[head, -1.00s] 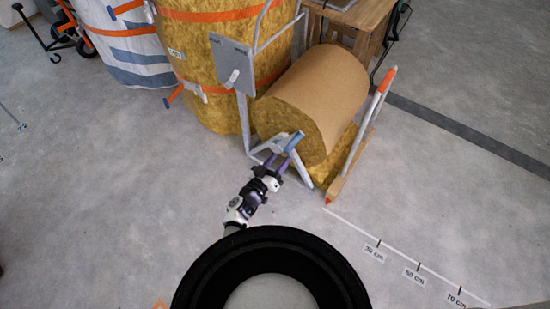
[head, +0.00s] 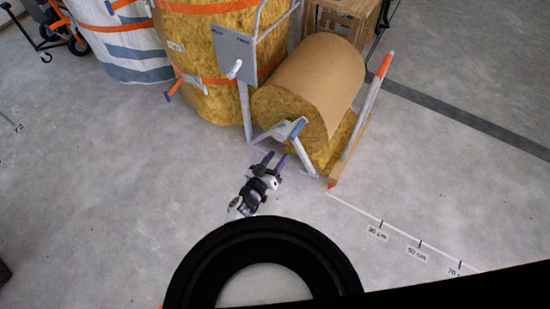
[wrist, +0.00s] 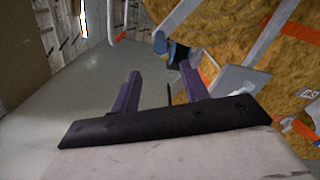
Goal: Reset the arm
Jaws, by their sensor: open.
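My gripper (head: 276,160) is open and empty, low in the middle of the head view, its two purple fingers pointing up at a grey metal frame. In the wrist view its fingers (wrist: 160,78) are spread with nothing between them. A blue piece (head: 298,127) sits on the frame's front part (head: 268,133), just beyond the fingertips and apart from them. A blue part also shows in the wrist view (wrist: 178,52), beyond the fingers. A grey panel with a light lever (head: 234,52) stands on the frame's upright.
A brown-wrapped yellow roll (head: 315,80) lies behind the frame. A tall yellow roll with orange straps (head: 205,60) and a striped bundle (head: 125,45) stand left. An orange-tipped pole (head: 368,110) leans right. Floor to the left is clear; a marked scale line (head: 400,235) runs right.

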